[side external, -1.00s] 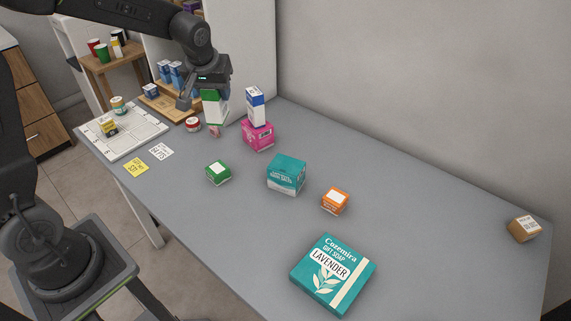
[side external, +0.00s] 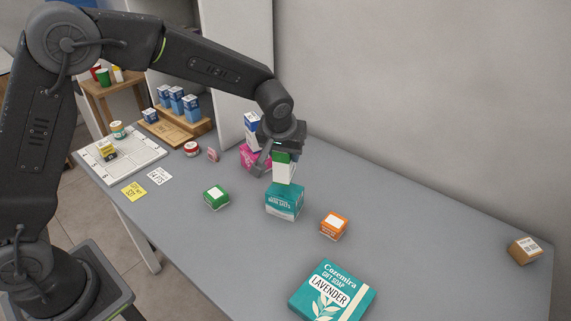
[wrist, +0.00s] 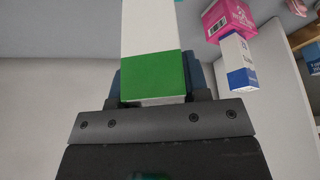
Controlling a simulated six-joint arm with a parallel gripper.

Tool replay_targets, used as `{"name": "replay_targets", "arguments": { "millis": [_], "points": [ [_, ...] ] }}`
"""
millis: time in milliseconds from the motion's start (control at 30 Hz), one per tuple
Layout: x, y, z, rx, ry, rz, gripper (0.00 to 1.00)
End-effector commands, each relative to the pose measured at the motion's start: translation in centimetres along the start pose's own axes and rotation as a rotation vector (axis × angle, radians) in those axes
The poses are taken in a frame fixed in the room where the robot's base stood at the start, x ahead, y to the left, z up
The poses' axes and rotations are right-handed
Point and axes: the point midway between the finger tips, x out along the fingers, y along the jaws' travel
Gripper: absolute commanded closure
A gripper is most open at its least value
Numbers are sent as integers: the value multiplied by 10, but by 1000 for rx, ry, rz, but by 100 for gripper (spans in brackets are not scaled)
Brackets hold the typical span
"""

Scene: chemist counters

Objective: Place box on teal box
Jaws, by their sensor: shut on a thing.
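A white box with a green end (side external: 283,171) is held upright in my gripper (side external: 279,158). It also fills the middle of the wrist view (wrist: 154,75), its green end toward the camera between the jaws. A teal box (side external: 284,204) labelled as bath salts stands on the counter directly under the held box. In the side view the held box's lower end meets the top of the teal box; I cannot tell whether they touch. A flat teal lavender gift soap box (side external: 331,291) lies nearer the front.
A blue and white box (side external: 252,130) stands on a pink box (side external: 252,157) just behind my gripper. An orange box (side external: 334,226) and a small green box (side external: 216,196) flank the teal box. A brown box (side external: 524,250) sits far right, with bare counter between.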

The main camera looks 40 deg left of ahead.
Motion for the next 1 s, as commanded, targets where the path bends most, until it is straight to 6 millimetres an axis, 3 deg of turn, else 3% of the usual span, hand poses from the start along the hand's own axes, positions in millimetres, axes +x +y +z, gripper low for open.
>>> {"name": "replay_targets", "arguments": {
  "millis": [333,733,767,1000],
  "points": [
    [35,1,15,-1,-2,-1,82],
    [41,0,17,0,0,0,82],
    [40,0,17,0,0,0,55],
    [40,0,16,-1,0,0,32]
  ]
}}
